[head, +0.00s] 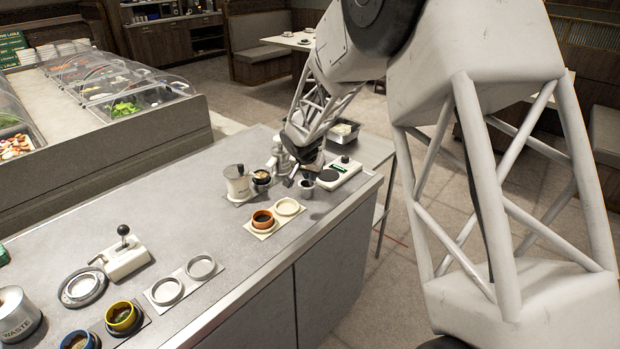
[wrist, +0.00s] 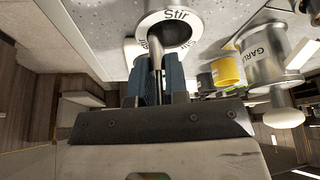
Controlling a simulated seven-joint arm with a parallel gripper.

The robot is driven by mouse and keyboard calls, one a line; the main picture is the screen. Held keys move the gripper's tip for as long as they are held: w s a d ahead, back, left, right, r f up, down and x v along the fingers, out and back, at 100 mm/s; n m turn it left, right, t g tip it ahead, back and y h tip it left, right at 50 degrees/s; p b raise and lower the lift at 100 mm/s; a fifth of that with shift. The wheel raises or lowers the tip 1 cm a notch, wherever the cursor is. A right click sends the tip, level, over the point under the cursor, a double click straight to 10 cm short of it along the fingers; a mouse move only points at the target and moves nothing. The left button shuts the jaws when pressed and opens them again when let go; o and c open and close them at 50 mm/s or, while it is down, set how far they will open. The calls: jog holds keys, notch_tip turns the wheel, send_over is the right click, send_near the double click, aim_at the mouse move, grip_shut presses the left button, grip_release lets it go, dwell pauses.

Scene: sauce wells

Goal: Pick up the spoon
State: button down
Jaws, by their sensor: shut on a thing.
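My gripper (wrist: 156,82) has two blue fingers closed on the thin grey handle of the spoon (wrist: 156,52) in the wrist view. The handle runs up between the fingers to the dark opening of a round holder with a white ring marked "Stir" (wrist: 190,17). I cannot tell whether the spoon's far end is inside the opening or over it. In the head view my gripper (head: 297,182) is low over the far end of the counter, next to a small dark cup. The spoon is not clear there.
A white device with a round dark plate (head: 338,173) stands right of my gripper, near the counter edge. A grey-white canister (head: 237,183) stands to the left. An orange-rimmed cup (head: 262,219) is in front. The middle of the counter (head: 190,235) is clear.

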jog(key=shift+r, duration=4.95)
jog(key=c, duration=1.7)
grip_release()
grip_shut()
jog(key=shift+a, duration=0.1)
jog(key=w+a+f+n+y, duration=0.1)
jog(key=w+a+f+n, duration=0.2)
jog(key=a, duration=0.4)
jog(key=w+a+f+n+y, duration=0.1)
jog(key=w+a+f+n, duration=0.1)
jog(key=w+a+f, duration=0.3)
jog(key=shift+w+a+n+t, duration=0.3)
jog(key=shift+w+a+n, duration=0.15)
jog(key=shift+a, duration=1.3)
